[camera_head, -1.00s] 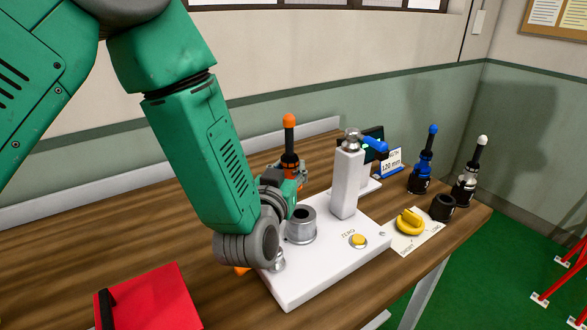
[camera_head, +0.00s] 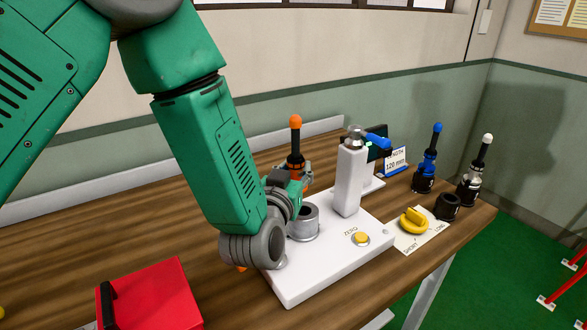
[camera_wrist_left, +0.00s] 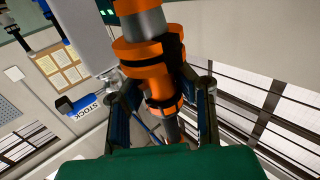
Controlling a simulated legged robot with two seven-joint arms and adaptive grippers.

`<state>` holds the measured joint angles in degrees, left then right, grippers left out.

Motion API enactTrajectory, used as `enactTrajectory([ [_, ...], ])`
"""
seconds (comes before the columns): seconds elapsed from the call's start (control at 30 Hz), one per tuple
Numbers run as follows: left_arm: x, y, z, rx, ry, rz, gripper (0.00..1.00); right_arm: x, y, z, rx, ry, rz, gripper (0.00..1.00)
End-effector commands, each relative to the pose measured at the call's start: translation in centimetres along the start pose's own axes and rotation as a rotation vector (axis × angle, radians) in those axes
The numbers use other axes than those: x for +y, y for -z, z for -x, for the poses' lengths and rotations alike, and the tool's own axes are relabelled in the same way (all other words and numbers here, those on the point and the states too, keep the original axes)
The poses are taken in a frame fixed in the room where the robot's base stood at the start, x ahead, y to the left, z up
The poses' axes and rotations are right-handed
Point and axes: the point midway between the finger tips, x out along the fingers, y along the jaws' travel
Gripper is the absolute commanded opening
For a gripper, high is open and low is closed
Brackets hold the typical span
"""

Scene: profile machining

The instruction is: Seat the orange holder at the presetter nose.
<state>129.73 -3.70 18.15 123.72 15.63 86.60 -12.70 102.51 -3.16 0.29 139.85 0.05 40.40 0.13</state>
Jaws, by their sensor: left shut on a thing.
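The orange holder (camera_head: 296,160) stands upright with an orange ball tip in the head view. My left gripper (camera_head: 292,182) is shut around its body, which the left wrist view shows between the two fingers (camera_wrist_left: 160,90). The holder's orange body (camera_wrist_left: 150,52) fills the middle of that view. The presetter nose (camera_head: 304,222) is a grey round socket on the white presetter base (camera_head: 318,262). In the head view the holder appears above and behind the socket. Its lower end is hidden by my wrist, and I cannot tell the exact gap. My right gripper is not in view.
The presetter's white column (camera_head: 349,180) with a blue arm stands right of the socket. A blue holder (camera_head: 427,165), a white-tipped holder (camera_head: 473,175), a black ring (camera_head: 447,206) and a yellow knob (camera_head: 413,221) sit further right. A red box (camera_head: 155,295) lies front left.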

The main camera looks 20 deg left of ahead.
Motion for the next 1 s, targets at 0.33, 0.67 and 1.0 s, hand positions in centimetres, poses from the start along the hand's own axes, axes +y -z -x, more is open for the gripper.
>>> enactTrajectory([
  [0.33, -0.24, 0.64, 0.02, 0.001, -0.001, 0.004, 0.0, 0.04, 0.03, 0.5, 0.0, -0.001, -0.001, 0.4],
  [0.67, -0.24, 0.6, 0.0, 0.001, -0.001, 0.004, 0.0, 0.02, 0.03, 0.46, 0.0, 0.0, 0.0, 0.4],
  [1.0, 0.48, 0.67, 0.01, 0.003, -0.004, -0.002, 0.0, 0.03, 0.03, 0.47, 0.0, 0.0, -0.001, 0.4],
])
